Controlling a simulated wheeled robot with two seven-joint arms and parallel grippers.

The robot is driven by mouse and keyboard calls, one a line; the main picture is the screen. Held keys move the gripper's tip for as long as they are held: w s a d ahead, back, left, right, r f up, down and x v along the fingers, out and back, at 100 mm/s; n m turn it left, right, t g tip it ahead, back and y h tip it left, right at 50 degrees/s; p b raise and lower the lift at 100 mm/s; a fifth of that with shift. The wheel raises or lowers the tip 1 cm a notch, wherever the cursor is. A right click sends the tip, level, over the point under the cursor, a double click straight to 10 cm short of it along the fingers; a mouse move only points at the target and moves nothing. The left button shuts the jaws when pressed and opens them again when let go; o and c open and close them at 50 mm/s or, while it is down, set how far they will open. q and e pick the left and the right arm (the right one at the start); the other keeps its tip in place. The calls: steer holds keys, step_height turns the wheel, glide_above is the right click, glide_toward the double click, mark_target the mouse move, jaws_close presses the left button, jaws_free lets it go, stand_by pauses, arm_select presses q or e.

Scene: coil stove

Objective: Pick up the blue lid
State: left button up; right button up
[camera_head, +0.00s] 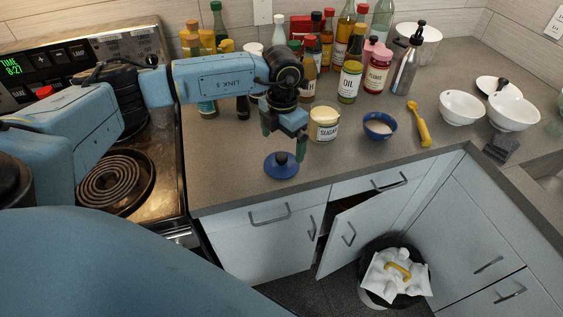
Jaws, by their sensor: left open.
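The blue lid (282,171) is round with a dark knob and lies flat on the grey counter near its front edge. My left gripper (284,146) points down directly above the lid. Its fingers are apart, one on each side of the knob in the picture, with nothing held. I cannot tell whether the fingertips are level with the knob or still above it. My right gripper is out of view.
A sugar jar (324,124) stands close on the right, with a blue bowl (380,126) beyond it. The coil stove (116,184) is at left. A cabinet door (352,236) hangs open below.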

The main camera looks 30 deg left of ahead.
mark_target(281, 156)
arm_select(q)
step_height(281, 156, down, 7)
steer(key=shift+a+f+p, duration=0.15)
steer(key=shift+p, duration=0.25)
steer(key=shift+c, duration=0.4)
steer(key=c, duration=0.7)
